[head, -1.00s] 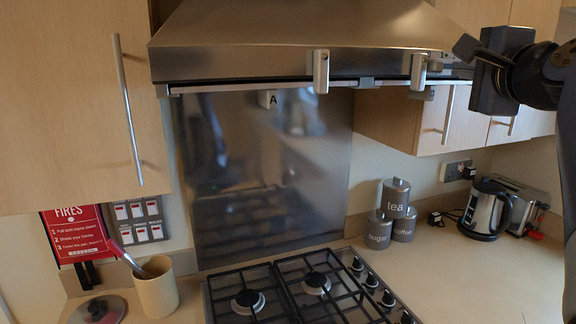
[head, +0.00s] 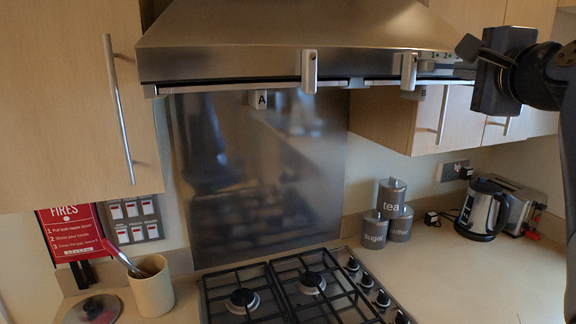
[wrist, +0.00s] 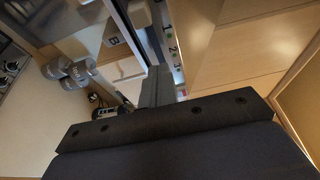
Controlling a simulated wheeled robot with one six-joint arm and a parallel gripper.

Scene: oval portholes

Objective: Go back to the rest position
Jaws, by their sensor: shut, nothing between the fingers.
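My gripper (head: 466,47) is at the upper right of the head view, pointing left, in front of the right end of the steel cooker hood (head: 290,35). Its dark fingers are together with nothing between them. In the wrist view the closed fingers (wrist: 156,86) stick up past the dark gripper body. My arm comes in from the right edge of the head view.
Two pale handles (head: 309,72) (head: 408,71) hang at the hood's front edge, near labels A (head: 262,99) and B. Wall cupboards (head: 70,100) flank the hood. Below are a gas hob (head: 300,290), canisters (head: 375,230), a kettle (head: 483,209) and a utensil pot (head: 152,290).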

